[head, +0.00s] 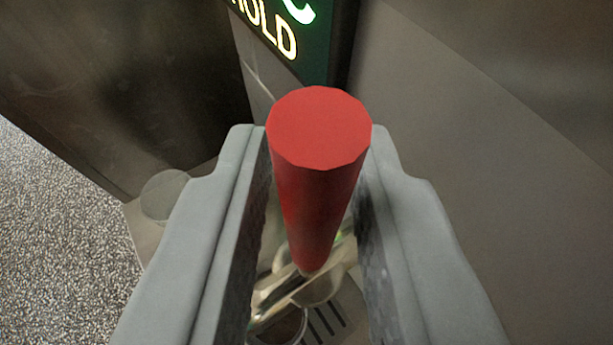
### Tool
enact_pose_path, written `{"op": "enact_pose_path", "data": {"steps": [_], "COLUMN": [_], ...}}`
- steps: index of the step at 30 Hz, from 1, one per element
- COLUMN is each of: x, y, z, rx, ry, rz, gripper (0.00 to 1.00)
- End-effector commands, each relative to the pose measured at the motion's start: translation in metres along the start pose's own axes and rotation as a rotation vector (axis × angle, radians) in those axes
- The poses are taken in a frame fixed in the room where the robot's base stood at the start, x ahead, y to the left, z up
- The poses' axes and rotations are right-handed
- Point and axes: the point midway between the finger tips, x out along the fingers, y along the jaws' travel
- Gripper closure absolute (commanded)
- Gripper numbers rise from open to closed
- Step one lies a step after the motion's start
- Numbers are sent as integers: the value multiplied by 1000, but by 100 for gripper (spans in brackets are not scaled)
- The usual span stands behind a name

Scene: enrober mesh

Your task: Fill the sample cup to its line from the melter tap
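A red cylindrical handle (318,190), apparently the melter tap's, rises toward the camera between the two grey fingers of my gripper (316,165). Its flat end sits at the fingertips and fills the gap between the dark pads there. Lower down, gaps show on both sides of it. The handle joins shiny metal tap parts (288,290) below, partly hidden by the fingers. Under them is a round rim with a dark brown inside (283,328), perhaps the sample cup. It is cut off by the frame, and no fill line or level shows.
A grey, see-through-looking round container (164,195) stands to the left on a ledge. A slotted drain grate (326,324) lies below the tap. A dark green sign (290,35) reading "HOLD" is at the top. A flat metal panel (480,170) stands right. Speckled floor (60,240) is clear at left.

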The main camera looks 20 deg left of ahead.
Motion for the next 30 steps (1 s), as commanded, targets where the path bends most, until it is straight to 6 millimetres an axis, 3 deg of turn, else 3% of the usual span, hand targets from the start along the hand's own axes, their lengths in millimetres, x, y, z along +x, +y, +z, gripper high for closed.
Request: {"op": "enact_pose_path", "data": {"steps": [21, 30], "x": [-124, -152], "y": [0, 0], "z": [0, 1], "rx": [0, 1], "ry": [1, 0], "rz": [1, 0], "gripper": [79, 79]}}
